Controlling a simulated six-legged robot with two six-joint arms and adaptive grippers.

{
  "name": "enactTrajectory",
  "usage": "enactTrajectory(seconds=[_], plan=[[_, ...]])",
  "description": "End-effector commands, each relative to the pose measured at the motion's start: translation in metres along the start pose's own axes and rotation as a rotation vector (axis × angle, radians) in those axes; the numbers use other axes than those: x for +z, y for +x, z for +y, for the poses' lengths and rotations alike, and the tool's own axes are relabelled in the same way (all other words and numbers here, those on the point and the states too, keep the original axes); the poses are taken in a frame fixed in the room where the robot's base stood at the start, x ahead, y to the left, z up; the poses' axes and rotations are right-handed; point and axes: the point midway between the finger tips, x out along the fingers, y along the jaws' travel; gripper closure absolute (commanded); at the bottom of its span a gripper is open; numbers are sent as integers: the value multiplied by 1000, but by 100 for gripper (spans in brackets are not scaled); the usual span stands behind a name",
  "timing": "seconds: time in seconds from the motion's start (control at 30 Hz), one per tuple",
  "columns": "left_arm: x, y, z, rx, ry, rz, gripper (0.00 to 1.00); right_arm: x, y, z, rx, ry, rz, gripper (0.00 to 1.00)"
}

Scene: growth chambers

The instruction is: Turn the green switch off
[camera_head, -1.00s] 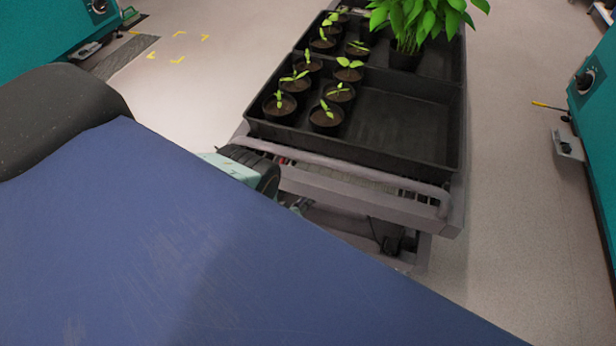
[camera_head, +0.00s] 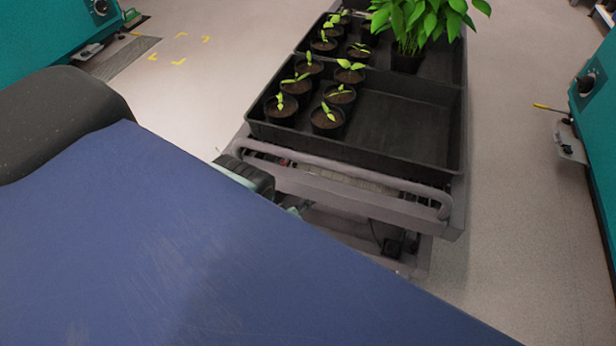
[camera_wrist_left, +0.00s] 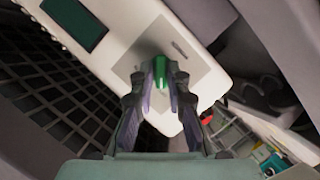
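The green switch (camera_wrist_left: 160,72) is on a grey plate set in a white panel (camera_wrist_left: 125,20) in the left wrist view. My left gripper (camera_wrist_left: 161,78) is at the switch, with one finger on each side of it. The fingers are a little apart, with the green part between their tips. I cannot tell whether they touch it, nor which position the switch is in. My right gripper is in neither view.
The left wrist view shows a dark screen (camera_wrist_left: 74,22) on the panel, a dark grid (camera_wrist_left: 60,95) at left and a small red part (camera_wrist_left: 206,116). In the head view, a trolley (camera_head: 330,185) carries black trays (camera_head: 400,150) with seedlings. Teal cabinets (camera_head: 40,40) stand at both sides.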

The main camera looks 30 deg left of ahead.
Motion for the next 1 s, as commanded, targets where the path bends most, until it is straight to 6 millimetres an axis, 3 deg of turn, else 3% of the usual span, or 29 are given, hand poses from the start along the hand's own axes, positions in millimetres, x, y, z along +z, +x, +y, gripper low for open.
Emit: enactTrajectory(seconds=[0.2,0.57,1.0], plan=[[0,0,0,0,1,0,66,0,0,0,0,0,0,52],[1,-1,0,-11,20,-3,66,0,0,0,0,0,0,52],[2,0,3,-140,334,-4,66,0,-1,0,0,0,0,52]])
